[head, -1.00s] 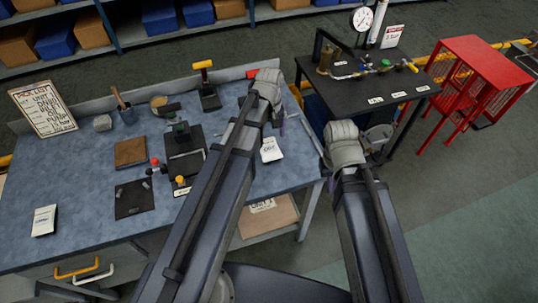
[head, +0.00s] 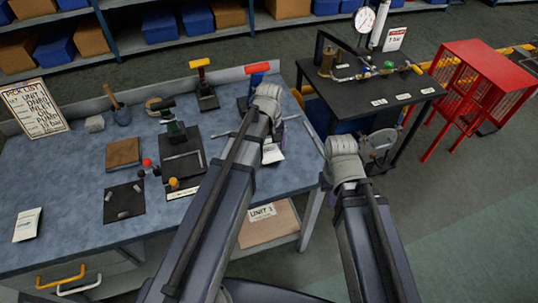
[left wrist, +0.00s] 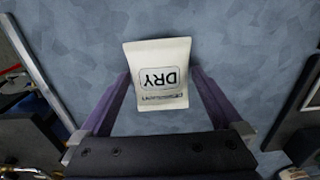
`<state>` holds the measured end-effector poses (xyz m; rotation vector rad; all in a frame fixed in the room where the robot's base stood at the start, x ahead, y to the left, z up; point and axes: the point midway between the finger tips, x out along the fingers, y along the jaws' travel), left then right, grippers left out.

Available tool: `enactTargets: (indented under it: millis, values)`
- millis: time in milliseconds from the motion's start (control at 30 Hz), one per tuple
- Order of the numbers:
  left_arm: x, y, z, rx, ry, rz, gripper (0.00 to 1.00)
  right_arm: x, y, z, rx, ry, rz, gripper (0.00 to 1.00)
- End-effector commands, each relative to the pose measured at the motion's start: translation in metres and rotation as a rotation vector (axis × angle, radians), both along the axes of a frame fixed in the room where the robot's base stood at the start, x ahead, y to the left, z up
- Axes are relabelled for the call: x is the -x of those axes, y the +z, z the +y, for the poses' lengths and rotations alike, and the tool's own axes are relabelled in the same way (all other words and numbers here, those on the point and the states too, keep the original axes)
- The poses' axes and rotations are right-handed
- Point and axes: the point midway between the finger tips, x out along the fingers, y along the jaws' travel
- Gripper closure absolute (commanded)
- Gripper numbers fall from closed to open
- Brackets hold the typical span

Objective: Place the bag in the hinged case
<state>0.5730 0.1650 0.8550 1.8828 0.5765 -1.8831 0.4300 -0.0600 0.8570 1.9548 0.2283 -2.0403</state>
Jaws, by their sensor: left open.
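The bag (left wrist: 160,74) is a small white packet printed "DRY". It lies on the blue-grey bench top and shows in the head view (head: 272,154), partly hidden by my left wrist. My left gripper (left wrist: 165,80) is open, its two purple fingers spread on either side of the bag and not closed on it. In the head view my left wrist covers most of that gripper. My right gripper (head: 378,145) is beyond the bench's right edge, its jaws unclear. A dark piece with a flat panel (head: 183,166) stands on the bench; I cannot tell whether it is the hinged case.
A brown block (head: 123,153), a dark mat (head: 124,201) with small parts and another white packet (head: 28,225) are on the bench left. Lever fixtures (head: 205,88) stand at the back. A black gauge table (head: 375,88) and a red cage (head: 475,85) stand right.

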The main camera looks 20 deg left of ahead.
Motion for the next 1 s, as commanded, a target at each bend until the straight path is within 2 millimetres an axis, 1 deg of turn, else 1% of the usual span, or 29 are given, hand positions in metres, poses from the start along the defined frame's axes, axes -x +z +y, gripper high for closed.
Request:
enactTargets:
  millis: [167,800,833,900,1000]
  values:
    - [0.0001,0.0013,-0.0001,0.0,0.0,0.0,0.0,0.0,0.0013,0.0,0.0,0.0,0.0,1.0]
    - [0.0001,0.0012,-0.0001,0.0,0.0,0.0,0.72,0.0,0.0012,0.0,0.0,0.0,0.0,1.0]
    - [0.0001,0.0013,-0.0001,0.0,0.0,0.0,0.74,0.0,0.0013,0.0,0.0,0.0,0.0,1.0]
    - [0.0001,0.0013,-0.0001,0.0,0.0,0.0,0.83,0.0,0.0013,0.0,0.0,0.0,0.0,1.0]
    - [0.0001,0.0013,-0.0001,0.0,0.0,0.0,0.84,0.0,0.0013,0.0,0.0,0.0,0.0,1.0]
